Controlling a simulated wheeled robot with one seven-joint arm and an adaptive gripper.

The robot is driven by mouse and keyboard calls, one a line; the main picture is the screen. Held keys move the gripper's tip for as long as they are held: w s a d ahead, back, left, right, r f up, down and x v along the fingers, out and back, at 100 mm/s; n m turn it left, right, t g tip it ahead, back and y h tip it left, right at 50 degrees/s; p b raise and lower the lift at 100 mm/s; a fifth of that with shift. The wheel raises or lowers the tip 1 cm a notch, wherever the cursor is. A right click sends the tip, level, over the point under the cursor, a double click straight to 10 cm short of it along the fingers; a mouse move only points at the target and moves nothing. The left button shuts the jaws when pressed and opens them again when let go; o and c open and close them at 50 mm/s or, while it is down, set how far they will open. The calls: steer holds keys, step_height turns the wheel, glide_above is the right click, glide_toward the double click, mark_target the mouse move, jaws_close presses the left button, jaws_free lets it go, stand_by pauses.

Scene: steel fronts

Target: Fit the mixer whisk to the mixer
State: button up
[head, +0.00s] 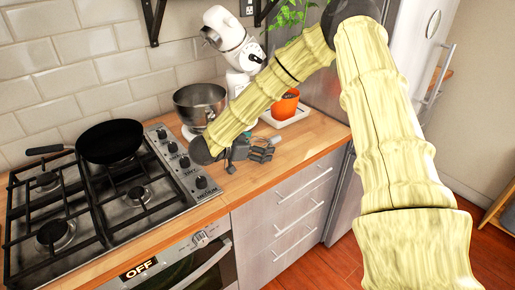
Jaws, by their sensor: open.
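The white stand mixer (233,42) stands at the back of the wooden counter, with its head tilted up. Its steel bowl (200,103) sits in front of it, to the left. My gripper (262,152) is low over the counter, in front of the mixer and to the right of the bowl. It is open, with its dark fingers pointing right. A small pale grey piece (277,139) shows just beyond the fingers; it may be part of the mixer whisk, but I cannot tell. My arm hides part of the mixer's base and the counter behind it.
An orange pot (285,106) with a plant stands on a white tray (283,120) behind my gripper. A stove with a black pan (110,142) is at the left. The counter (310,145) is clear toward its right front edge. A steel fridge (415,60) stands at the right.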

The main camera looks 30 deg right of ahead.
steer(key=shift+s+r, duration=0.1)
steer(key=shift+s, duration=0.05)
steer(key=c, duration=1.2)
steer(key=shift+r, duration=0.1)
steer(key=shift+r+b, duration=0.4)
steer(key=shift+r, duration=0.85)
steer(key=s, duration=0.5)
steer(key=s+r+b, duration=0.1)
steer(key=s, duration=0.4)
steer(key=s+r+b, duration=0.1)
steer(key=s, duration=0.5)
steer(key=shift+a+r, duration=0.1)
steer(key=shift+a, duration=0.2)
